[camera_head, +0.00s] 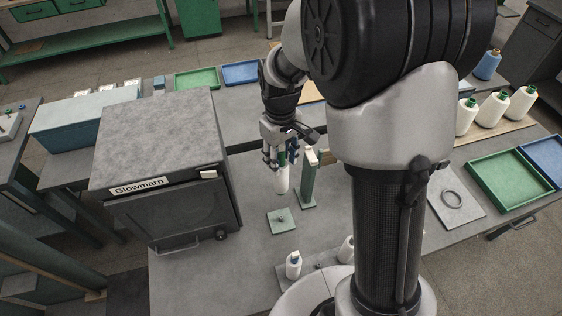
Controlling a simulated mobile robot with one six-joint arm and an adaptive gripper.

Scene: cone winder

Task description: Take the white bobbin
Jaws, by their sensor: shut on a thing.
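My gripper (281,160) points down in the middle of the table, to the right of the grey Glowmarn machine. It is shut on a white bobbin (282,182), which hangs roughly upright below the fingers. The fingers hide the bobbin's upper part. In the picture, the bobbin is just above a small green plate (277,228) with a short dark peg. I cannot tell how high the bobbin is over the table. Another white bobbin (293,268) stands at the front, and a further white one (346,250) is partly hidden by my arm.
A green post (308,185) stands close to the right of my gripper. The Glowmarn machine (160,160) blocks the left. White cones (491,109), a blue cone (487,65) and a green tray (508,180) are at the right. Bare tabletop lies left of the green plate.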

